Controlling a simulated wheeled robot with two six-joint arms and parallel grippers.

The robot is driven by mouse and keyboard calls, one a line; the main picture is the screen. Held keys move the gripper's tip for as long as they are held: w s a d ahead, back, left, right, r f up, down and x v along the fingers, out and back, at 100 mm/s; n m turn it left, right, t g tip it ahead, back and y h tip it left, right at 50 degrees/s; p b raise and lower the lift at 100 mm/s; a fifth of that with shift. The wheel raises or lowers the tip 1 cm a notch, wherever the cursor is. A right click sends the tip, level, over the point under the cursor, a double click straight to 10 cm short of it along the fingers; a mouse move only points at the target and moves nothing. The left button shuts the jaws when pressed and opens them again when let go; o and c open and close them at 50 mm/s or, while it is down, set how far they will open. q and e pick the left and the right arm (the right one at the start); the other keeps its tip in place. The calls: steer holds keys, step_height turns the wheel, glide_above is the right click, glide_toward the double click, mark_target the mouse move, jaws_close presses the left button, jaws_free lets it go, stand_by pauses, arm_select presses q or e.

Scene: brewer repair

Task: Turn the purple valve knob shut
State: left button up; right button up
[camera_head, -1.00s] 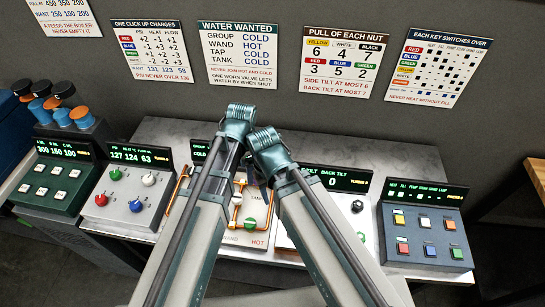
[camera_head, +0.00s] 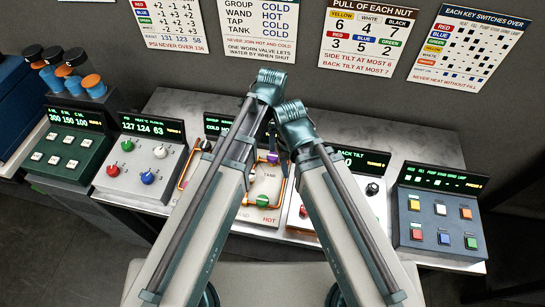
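The purple valve knob (camera_head: 272,157) shows as a small purple patch on the pale pipe panel (camera_head: 268,181) in the middle of the bench, in the gap between my two arms. Copper pipes run over this panel, and a green knob (camera_head: 263,199) sits below the purple one. My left arm covers the panel's left part and much of its display. My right arm covers the part to the right. Both arms bend at their far ends, and my grippers are hidden behind the arm links. I cannot tell whether either touches the purple knob.
To the left stand a grey box with coloured knobs (camera_head: 148,162) and a green button box (camera_head: 70,150). To the right stand a tilt panel with a black knob (camera_head: 373,188) and a dark switch box (camera_head: 440,222). Printed signs hang on the wall behind.

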mark_target(272, 155)
arm_select(q)
step_height(272, 155, down, 10)
steer(key=b, duration=0.9)
arm_select(e)
step_height(272, 155, down, 10)
arm_select(q)
jaws_close()
